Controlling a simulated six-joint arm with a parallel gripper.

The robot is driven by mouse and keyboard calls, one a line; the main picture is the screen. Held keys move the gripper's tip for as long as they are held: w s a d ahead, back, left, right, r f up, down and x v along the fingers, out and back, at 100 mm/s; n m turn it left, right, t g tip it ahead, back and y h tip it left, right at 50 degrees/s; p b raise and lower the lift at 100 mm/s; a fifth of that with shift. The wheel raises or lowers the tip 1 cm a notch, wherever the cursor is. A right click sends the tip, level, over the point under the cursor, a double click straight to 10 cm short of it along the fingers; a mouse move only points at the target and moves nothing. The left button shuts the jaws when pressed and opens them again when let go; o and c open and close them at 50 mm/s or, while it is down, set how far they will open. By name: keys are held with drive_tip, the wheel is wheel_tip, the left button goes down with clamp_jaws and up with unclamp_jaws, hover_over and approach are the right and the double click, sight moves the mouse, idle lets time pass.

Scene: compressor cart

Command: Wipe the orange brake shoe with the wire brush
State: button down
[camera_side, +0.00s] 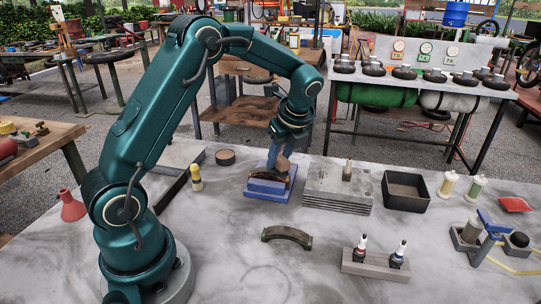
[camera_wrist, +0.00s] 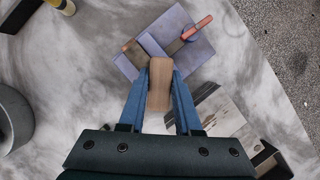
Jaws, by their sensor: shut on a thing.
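My gripper (camera_side: 281,160) points down over a blue block-like stand (camera_side: 266,193) in the side view. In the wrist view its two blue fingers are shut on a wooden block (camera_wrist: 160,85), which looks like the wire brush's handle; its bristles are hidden. The blue stand (camera_wrist: 190,52) lies just beyond the fingertips. The orange brake shoe (camera_wrist: 197,28) shows on it as a salmon-orange end with a dark edge; the rest is partly covered. A brown piece (camera_wrist: 134,52) lies left of it. I cannot tell whether the brush touches the shoe.
A dark green-edged brake shoe (camera_side: 287,236) lies in front. Right of the stand are a stack of grey plates (camera_side: 338,190) and a black bin (camera_side: 405,190). A rack with two small bottles (camera_side: 375,262) stands at front right. A yellow-capped bottle (camera_side: 196,179) stands to the left.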

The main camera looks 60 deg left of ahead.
drive_tip(key=s+a, duration=0.4)
drive_tip(key=shift+w+d, duration=2.3)
drive_tip(key=shift+s+r, duration=0.1)
drive_tip(key=shift+r, duration=3.95)
drive_tip(key=shift+a, duration=0.1)
